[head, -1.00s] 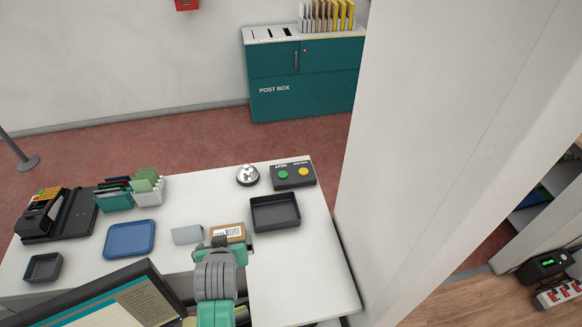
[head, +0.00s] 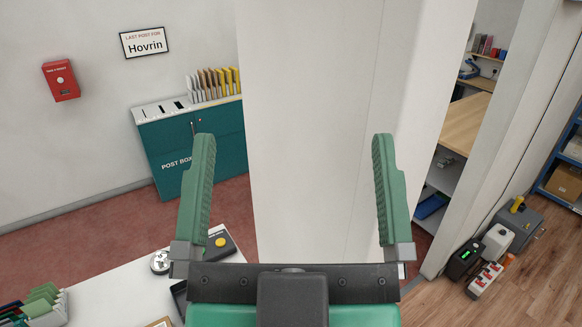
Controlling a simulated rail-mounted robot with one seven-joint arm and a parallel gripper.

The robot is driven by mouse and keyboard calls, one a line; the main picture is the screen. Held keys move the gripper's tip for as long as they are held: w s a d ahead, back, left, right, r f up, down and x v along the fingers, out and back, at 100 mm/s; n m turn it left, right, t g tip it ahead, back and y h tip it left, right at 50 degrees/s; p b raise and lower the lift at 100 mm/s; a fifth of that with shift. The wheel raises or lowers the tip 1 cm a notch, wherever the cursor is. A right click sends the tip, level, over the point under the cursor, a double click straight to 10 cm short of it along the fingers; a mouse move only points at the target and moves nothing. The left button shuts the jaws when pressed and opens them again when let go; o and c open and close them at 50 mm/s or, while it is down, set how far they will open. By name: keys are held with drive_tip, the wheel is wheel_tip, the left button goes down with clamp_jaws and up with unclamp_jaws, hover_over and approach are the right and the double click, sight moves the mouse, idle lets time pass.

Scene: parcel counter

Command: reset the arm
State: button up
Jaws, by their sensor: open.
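My gripper (head: 293,190) is raised close in front of the head camera, its two green fingers pointing up and spread wide apart. Nothing is between the fingers; the white wall end (head: 310,120) shows behind the gap. The gripper's dark crossbar and green body fill the bottom middle of the view and hide part of the counter.
The white counter (head: 115,290) is at the lower left, with a bell (head: 160,262), a button box (head: 218,243), a card holder (head: 45,305) and part of a cardboard parcel (head: 160,322). A teal post box (head: 185,155) stands behind. Wooden floor (head: 450,305) lies at the right.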

wheel_tip(320, 180, up, 15)
drive_tip(key=p, duration=1.4)
drive_tip(key=shift+a+p, duration=0.15)
drive_tip(key=shift+p, duration=0.25)
drive_tip(key=shift+w, duration=0.1)
